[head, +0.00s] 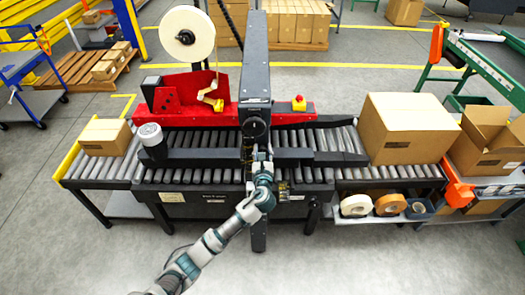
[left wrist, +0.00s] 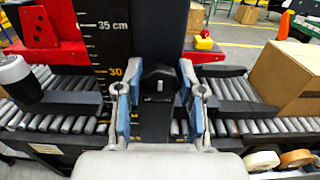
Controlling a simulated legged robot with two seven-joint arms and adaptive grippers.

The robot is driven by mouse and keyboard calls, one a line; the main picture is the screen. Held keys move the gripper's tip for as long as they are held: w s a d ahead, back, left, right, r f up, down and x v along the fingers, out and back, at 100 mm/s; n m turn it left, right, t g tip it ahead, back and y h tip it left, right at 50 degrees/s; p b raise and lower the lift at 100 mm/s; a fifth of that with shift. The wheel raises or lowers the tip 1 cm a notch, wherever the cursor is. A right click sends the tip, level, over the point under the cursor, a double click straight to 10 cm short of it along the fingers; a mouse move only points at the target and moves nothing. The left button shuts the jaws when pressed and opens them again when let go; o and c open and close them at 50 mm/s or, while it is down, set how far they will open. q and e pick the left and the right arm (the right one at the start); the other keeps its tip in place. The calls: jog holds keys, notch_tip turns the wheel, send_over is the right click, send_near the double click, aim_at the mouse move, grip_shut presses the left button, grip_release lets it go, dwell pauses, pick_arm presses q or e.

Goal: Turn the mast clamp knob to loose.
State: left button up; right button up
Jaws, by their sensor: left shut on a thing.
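The mast clamp knob (head: 254,127) is a round black knob on the front of the dark upright mast (head: 255,85). In the left wrist view the knob (left wrist: 158,80) stands between the finger pads, with a small light mark on its face. My left gripper (head: 256,148) reaches up to the knob from below. In the left wrist view its blue-padded fingers (left wrist: 159,98) sit on either side of the knob, shut on it. The finger contact is partly hidden. My right gripper is not in view.
A roller conveyor (head: 335,175) runs behind the gripper, with a large carton (head: 405,128) at right and a smaller one (head: 105,137) at left. A red tape head (head: 185,98) stands left of the mast. The mast carries a centimetre scale (left wrist: 115,45). Floor in front is clear.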

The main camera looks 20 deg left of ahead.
pick_arm(q)
jog(key=shift+n, duration=0.3)
jog(key=n, duration=0.2)
jog(key=shift+n+p, duration=0.35)
jog(key=shift+n, duration=0.05)
jog(key=n, duration=0.4)
jog(key=shift+n, duration=0.3)
jog(key=n, duration=0.2)
jog(key=n+b, duration=0.1)
jog(key=n, duration=0.1)
jog(key=shift+a+f+n, duration=0.1)
jog(key=shift+f+n, duration=0.1)
jog(key=shift+n, duration=0.1)
jog(key=n+b, duration=0.1)
jog(key=n, duration=0.4)
jog(key=shift+f+b, duration=0.1)
jog(key=shift+b, duration=0.2)
jog(key=shift+n, duration=0.3)
jog(key=o, duration=1.1)
jog(key=shift+o, duration=0.2)
